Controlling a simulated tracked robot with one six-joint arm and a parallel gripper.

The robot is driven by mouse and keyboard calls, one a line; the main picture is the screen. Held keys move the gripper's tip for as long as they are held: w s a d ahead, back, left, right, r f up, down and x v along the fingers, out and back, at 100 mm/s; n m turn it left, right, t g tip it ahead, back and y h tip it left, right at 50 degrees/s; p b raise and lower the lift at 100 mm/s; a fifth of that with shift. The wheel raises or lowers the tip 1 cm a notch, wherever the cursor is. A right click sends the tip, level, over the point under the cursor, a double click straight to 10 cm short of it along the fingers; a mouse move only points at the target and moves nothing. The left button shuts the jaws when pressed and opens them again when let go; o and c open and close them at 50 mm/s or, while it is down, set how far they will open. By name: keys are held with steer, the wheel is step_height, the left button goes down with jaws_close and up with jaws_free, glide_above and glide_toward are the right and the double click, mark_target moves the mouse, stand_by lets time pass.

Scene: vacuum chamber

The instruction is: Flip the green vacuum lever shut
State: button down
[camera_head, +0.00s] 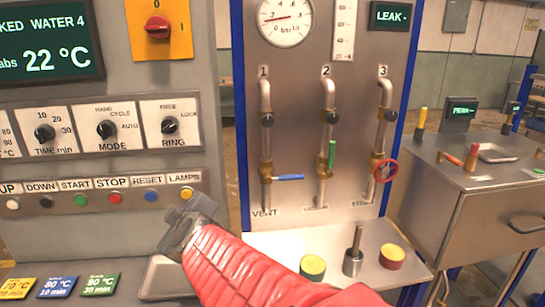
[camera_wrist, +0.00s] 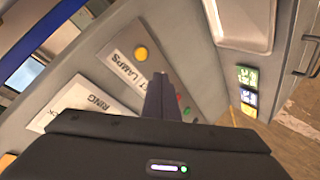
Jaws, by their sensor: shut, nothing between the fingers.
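The green lever (camera_head: 332,154) is on the middle pipe, numbered 2, of the upright steel panel (camera_head: 345,60) in the head view. Its handle stands upright, in line with the pipe. My gripper (camera_head: 172,218) is shut and empty, at the lower left of that panel, in front of the control cabinet and just below the LAMPS label. It is well apart from the green lever. In the wrist view my shut fingers (camera_wrist: 162,95) point at the cabinet's button row. The green lever does not show in the wrist view.
A blue lever (camera_head: 288,177) lies level on pipe 1, and a red handwheel (camera_head: 386,170) is on pipe 3. My red-sleeved arm crosses the lower middle.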

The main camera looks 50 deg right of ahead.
steer(key=s+d+r+g+h, duration=0.1)
steer(key=s+d+r+h, duration=0.15)
steer(key=d, duration=0.55)
steer(key=s+d+r+g+h, duration=0.1)
steer(key=d+h, duration=0.3)
steer(key=d, duration=0.3)
steer(key=s+d+m+g+h, duration=0.1)
steer(key=s+d+g+h, duration=0.4)
steer(key=s+d, duration=0.6)
steer(key=shift+s+r+g+h, duration=0.35)
steer(key=shift+s+g, duration=0.25)
steer(key=shift+g, duration=0.3)
steer(key=shift+d, duration=0.25)
glide_toward(331, 154)
steer(key=w+d, duration=0.3)
steer(key=w, duration=0.2)
steer(key=shift+s+d+r, duration=0.1)
steer(key=shift+s+d, duration=0.45)
steer(key=shift+d, duration=0.25)
steer(key=shift+s+d, duration=0.55)
steer(key=shift+d, duration=0.25)
